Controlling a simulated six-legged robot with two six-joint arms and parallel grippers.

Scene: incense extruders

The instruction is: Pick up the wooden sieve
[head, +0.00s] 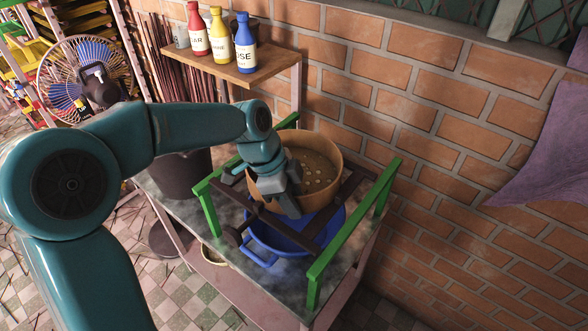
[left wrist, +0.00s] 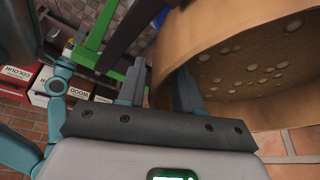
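In the left wrist view, the sieve (left wrist: 245,50) fills the upper right. The left gripper's two fingers (left wrist: 158,92) stand apart, one on each side of the sieve's wall edge; firm contact on both sides does not show. The gripper hides part of the sieve in the head view.
A green frame (head: 345,235) flanks the basin on the grey table. A dark bucket (head: 180,175) stands to the left. A shelf (head: 235,72) with red, yellow and blue bottles is on the brick wall behind.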

